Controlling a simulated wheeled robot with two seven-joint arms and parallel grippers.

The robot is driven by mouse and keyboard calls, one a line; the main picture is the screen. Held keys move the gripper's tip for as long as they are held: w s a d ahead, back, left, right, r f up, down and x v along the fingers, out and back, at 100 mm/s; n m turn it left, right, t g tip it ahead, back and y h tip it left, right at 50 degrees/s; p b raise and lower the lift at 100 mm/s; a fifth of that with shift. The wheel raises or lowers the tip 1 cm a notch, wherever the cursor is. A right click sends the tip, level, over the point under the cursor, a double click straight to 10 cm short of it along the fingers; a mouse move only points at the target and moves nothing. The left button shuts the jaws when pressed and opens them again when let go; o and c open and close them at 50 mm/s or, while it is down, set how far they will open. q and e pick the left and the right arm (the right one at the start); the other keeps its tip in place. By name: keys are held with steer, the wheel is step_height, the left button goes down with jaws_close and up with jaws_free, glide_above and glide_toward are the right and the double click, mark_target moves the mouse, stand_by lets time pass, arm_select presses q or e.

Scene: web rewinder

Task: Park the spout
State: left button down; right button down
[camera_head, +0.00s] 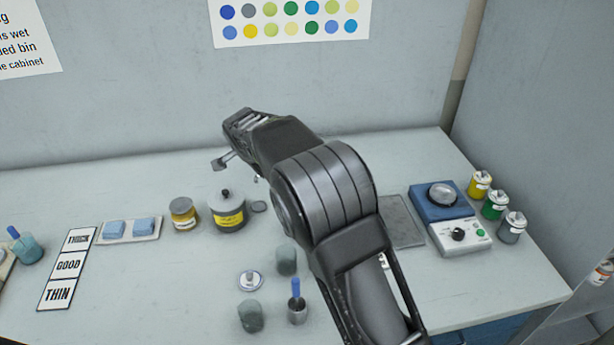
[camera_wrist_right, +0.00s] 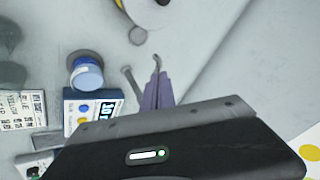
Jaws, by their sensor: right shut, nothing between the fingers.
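I cannot tell for sure which thing is the spout. A thin grey hooked piece (camera_wrist_right: 156,63) shows at the tip of my right gripper (camera_wrist_right: 158,92) in the right wrist view; whether it is the spout or part of the finger is unclear. My right gripper is shut and held over the back of the table. In the head view its end (camera_head: 222,162) is above and left of the dark can with a yellow label (camera_head: 229,211). A slim grey rod (camera_wrist_right: 131,82) shows beside the fingers in the wrist view. My left gripper is not visible.
A yellow jar (camera_head: 184,214), a small grey disc (camera_head: 259,207), grey cups (camera_head: 251,317) and a knobbed lid (camera_head: 250,281) stand nearby. A blue scale (camera_head: 436,207) and small pots (camera_head: 494,206) are right. A THICK/GOOD/THIN card (camera_head: 66,268) lies left. My arm hides the middle.

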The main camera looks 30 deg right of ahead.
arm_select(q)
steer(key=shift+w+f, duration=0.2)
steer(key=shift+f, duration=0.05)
arm_select(e)
steer(key=shift+w+d, duration=0.1)
steer(key=shift+w, duration=0.3)
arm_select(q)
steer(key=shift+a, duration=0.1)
